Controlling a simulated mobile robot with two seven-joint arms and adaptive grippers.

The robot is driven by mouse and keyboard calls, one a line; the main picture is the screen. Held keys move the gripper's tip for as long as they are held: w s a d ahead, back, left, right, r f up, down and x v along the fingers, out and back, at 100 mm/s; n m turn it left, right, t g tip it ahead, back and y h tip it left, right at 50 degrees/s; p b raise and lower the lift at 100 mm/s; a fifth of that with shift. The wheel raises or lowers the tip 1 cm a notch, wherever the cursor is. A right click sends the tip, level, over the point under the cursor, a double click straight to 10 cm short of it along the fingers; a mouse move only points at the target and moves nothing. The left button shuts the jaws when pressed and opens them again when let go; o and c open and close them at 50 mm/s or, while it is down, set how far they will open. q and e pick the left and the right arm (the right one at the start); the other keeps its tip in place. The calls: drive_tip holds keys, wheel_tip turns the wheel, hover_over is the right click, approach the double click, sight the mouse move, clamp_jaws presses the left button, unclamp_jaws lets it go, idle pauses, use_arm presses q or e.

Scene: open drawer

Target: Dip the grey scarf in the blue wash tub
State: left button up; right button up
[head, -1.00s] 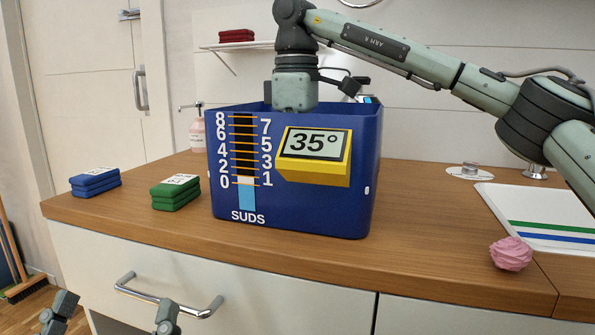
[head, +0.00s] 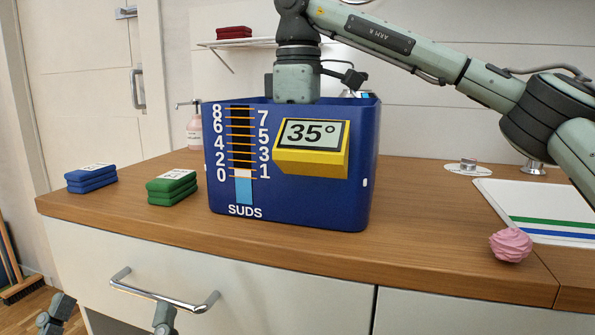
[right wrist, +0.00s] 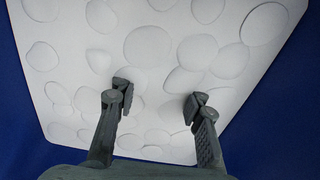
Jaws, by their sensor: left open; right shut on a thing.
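The blue wash tub (head: 345,205) stands on the counter, with a suds scale and a yellow 35° display on its front. My right arm reaches down into it from above; its gripper is hidden behind the tub's front wall in the head view. In the right wrist view my right gripper (right wrist: 161,95) is over white suds (right wrist: 150,47), its fingertips at or in the foam. No grey scarf shows; what the fingers hold is hidden. My left gripper (head: 110,315) is open and empty at the bottom left, by the drawer handle.
A green folded cloth (head: 172,188) and a blue folded cloth (head: 91,180) lie left of the tub. A pink crumpled ball (head: 510,245) and a white striped tray (head: 540,209) are at the right. The drawer handle (head: 165,298) sticks out below the counter's front edge.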

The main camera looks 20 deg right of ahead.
drive_tip(key=shift+s+d+b, duration=0.1)
drive_tip(key=shift+s+b, duration=0.35)
drive_tip(key=shift+b, duration=0.5)
drive_tip(key=shift+w+r+p, duration=0.1)
drive_tip(key=shift+w+p, duration=0.2)
drive_tip(key=shift+p, duration=0.15)
drive_tip(key=shift+w, duration=0.25)
